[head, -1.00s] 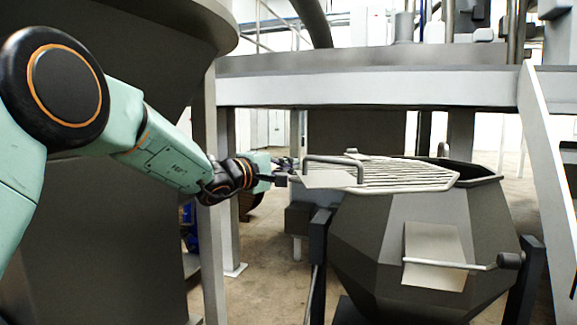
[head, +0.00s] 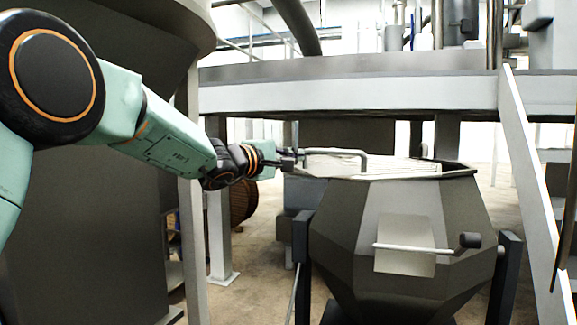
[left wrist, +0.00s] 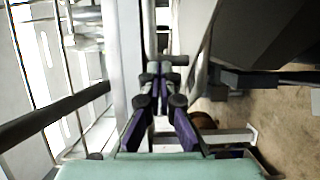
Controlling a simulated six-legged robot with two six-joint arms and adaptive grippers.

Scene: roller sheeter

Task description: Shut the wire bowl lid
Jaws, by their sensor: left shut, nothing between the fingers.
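The wire lid (head: 400,167) lies nearly flat across the top of the dark faceted bowl (head: 340,230), seen almost edge-on in the head view. Its grey bar handle (head: 335,152) rises from a pale plate at the left of the lid. My left gripper (head: 299,156) is at the left end of that handle, shut with nothing between its fingers. I cannot tell whether it touches the handle or lid. In the left wrist view the left gripper (left wrist: 160,72) shows its fingertips together. My right gripper is not in view.
A crank handle (head: 415,248) sticks out from a pale plate on the bowl's front. Dark stand posts (head: 508,285) flank the bowl. A large dark vessel (head: 90,230) fills the left. A white sloping beam (head: 530,170) stands at the right. Bare floor (head: 255,270) shows between vessel and bowl.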

